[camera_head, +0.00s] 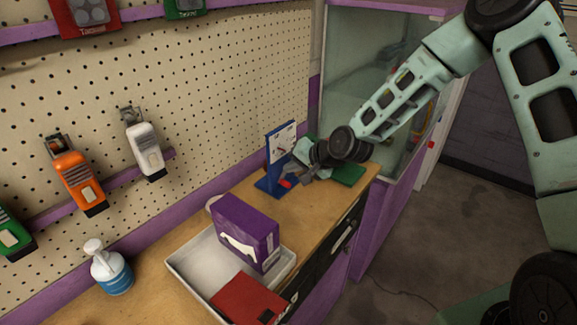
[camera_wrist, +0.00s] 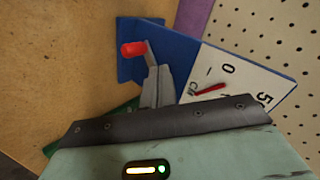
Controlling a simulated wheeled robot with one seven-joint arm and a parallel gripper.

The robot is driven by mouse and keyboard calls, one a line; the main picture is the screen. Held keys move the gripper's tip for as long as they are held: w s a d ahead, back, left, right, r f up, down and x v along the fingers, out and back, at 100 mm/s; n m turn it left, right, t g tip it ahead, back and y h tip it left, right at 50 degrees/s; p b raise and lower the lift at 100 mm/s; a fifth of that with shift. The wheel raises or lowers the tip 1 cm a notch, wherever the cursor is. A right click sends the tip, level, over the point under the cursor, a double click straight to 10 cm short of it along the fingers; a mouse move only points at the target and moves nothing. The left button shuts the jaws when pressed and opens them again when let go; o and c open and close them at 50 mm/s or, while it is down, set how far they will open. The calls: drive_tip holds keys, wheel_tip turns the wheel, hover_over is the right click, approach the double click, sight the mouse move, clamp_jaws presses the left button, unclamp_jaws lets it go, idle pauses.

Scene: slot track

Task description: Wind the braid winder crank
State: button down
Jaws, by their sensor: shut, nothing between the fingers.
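The braid winder is a blue stand (camera_head: 268,187) with an upright white panel (camera_head: 281,143) near the far end of the wooden counter. In the wrist view its dial panel (camera_wrist: 228,79) shows 0 and 5 and a red pointer (camera_wrist: 209,90). The crank has a red handle (camera_wrist: 132,48), also visible low by the stand in the head view (camera_head: 286,183). My gripper (camera_wrist: 157,80) is shut and empty, its tips close beside the crank below the handle. I cannot tell whether they touch it. It also shows in the head view (camera_head: 296,172).
A green flat piece (camera_head: 349,175) lies right of the winder. A white tray (camera_head: 185,268) with a purple box (camera_head: 245,232) and a red item (camera_head: 247,299) stands nearer. A pump bottle (camera_head: 110,270) is at left. Pegboard (camera_head: 230,90) and a glass cabinet (camera_head: 350,70) bound the counter.

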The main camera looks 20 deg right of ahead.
drive_tip(key=shift+s+a, duration=0.1)
drive_tip(key=shift+s, duration=0.05)
drive_tip(key=s+d, duration=0.4)
drive_tip(key=s, duration=0.1)
drive_tip(key=shift+s+p, duration=0.3)
drive_tip(key=shift+p, duration=0.1)
idle(0.4)
drive_tip(key=s+a+r+n+g+h+b, duration=0.1)
drive_tip(key=s+r+n, duration=0.3)
drive_tip(key=s, duration=0.7)
drive_tip(key=s+a+r+n+g+h+b, duration=0.1)
drive_tip(key=s+a+r+n+g, duration=0.3)
drive_tip(key=s, duration=0.6)
drive_tip(key=s+a+r+n+g+h+b, duration=0.1)
drive_tip(key=s+a+r+n+g+h, duration=0.2)
drive_tip(key=s, duration=0.8)
drive_tip(key=n, duration=0.2)
drive_tip(key=shift+s+a+r+n, duration=0.2)
drive_tip(key=shift+s+r+n, duration=0.15)
drive_tip(key=shift+r+n, duration=0.05)
